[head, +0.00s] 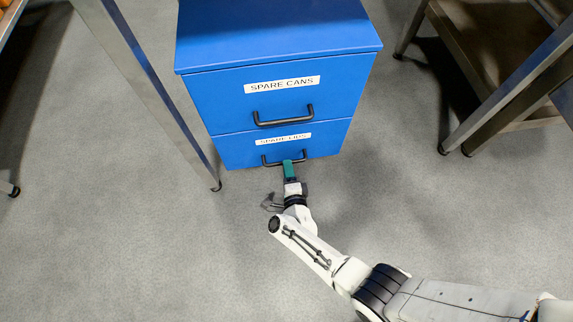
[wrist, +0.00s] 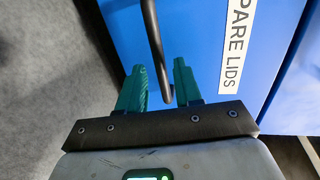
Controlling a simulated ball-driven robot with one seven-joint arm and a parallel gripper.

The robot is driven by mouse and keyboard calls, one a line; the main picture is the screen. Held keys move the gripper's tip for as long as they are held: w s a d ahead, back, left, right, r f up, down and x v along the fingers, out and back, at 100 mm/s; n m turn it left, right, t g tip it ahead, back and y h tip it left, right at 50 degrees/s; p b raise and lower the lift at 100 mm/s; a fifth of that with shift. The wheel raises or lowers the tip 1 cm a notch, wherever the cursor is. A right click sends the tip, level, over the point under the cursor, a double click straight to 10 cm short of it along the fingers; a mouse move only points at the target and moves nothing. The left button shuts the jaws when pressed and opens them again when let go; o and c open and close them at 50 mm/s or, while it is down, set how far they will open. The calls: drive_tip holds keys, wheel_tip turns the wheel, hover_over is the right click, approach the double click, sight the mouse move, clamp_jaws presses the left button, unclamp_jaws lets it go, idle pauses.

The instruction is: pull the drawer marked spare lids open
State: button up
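The drawer marked spare lids (head: 235,154) is the lower of two in a blue cabinet, and its front looks flush with the cabinet. Its dark bar handle (head: 271,162) runs across the front below the white label (head: 284,139). My gripper (head: 290,164) is at the handle, covering part of it. In the wrist view, the two green fingers of my gripper (wrist: 160,82) are apart, and the handle (wrist: 155,45) passes between them, with a gap on each side. The spare lids label (wrist: 236,45) shows at the right there.
The spare cans drawer (head: 230,100) is above, with its own dark handle (head: 284,118). A metal table leg (head: 150,90) stands close to the left of the cabinet. A metal-legged bench (head: 510,90) stands at the right. The grey floor (head: 130,250) before the cabinet is clear.

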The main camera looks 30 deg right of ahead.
drive_tip(key=shift+b+x, duration=0.8)
drive_tip(key=shift+x, duration=1.1)
clamp_jaws()
